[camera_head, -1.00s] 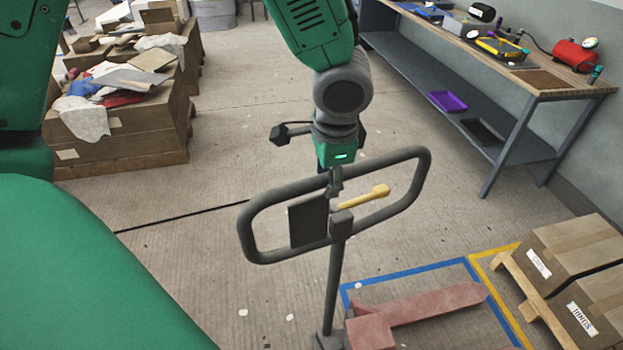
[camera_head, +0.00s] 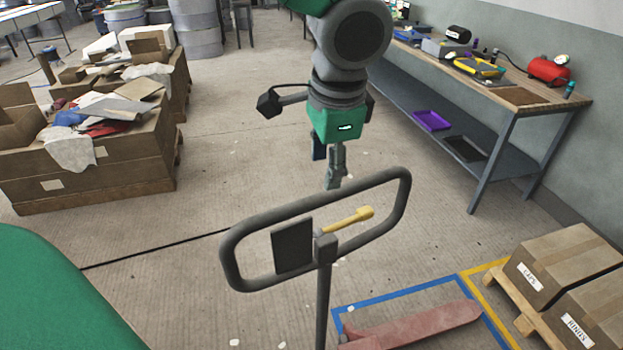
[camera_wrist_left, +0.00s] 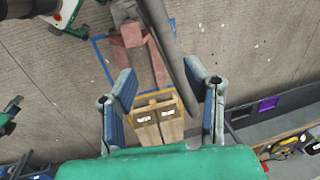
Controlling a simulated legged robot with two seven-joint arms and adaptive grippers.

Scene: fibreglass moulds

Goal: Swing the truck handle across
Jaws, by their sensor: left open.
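The pallet truck handle is a dark grey loop (camera_head: 275,214) on an upright shaft (camera_head: 323,300), with a yellow lever (camera_head: 350,219) and a dark plate (camera_head: 292,247) inside. The truck's red forks (camera_head: 425,325) lie low at the right. My left gripper (camera_head: 328,175) is open and empty, just above the loop's top bar in the head view; I cannot tell the gap in depth. In the left wrist view the open fingers (camera_wrist_left: 166,92) show with a grey bar (camera_wrist_left: 172,50) of the handle ahead, partly beyond them. My right gripper is not in view.
A workbench (camera_head: 550,98) with tools stands at the right. Boxes on a pallet (camera_head: 565,255) sit at the lower right beside blue and yellow floor lines. Cartons with scrap (camera_head: 120,155) stand at the left.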

